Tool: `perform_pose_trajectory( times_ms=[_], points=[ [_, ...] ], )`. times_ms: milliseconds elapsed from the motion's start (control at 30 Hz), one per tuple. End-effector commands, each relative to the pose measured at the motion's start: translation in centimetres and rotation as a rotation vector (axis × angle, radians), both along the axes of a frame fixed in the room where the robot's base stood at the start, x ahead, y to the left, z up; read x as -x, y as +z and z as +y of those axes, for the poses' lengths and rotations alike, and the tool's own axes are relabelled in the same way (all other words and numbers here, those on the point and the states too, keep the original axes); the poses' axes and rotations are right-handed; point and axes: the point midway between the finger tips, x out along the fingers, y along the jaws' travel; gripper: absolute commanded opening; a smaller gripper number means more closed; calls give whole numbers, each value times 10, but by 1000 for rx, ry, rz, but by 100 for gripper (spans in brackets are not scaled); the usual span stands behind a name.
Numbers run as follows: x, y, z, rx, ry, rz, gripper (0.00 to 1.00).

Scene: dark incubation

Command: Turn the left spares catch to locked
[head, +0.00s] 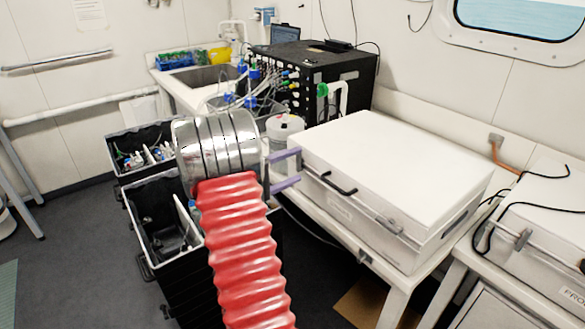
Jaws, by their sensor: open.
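A white lidded case (392,190) stands on a white bench right of centre. Its front has a black handle (338,184) and a label too small to read. A metal catch (389,224) shows at the right of the front. The left catch is at the left front end, small and partly hidden by my gripper; I cannot tell its position. My gripper (286,170) has two purple fingers, spread apart, one above the other. Their tips are at the left end of the case's front, around the height of the lid seam. I see nothing held between them.
Another white case (540,240) with a metal catch stands on the right bench. Black open crates (160,225) stand at the left on the floor. A white tub (285,128) and a black box with tubes (312,78) stand behind. Cables hang at right.

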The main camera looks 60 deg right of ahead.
Motion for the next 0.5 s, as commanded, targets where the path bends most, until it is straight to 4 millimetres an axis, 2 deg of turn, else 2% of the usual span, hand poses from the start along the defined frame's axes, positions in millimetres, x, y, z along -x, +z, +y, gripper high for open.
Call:
perform_pose_trajectory(
  times_ms=[267, 500],
  points=[
    [-6, 1, 8, 2, 3, 0, 73],
    [-22, 0, 39, 1, 5, 0, 73]
  ],
)
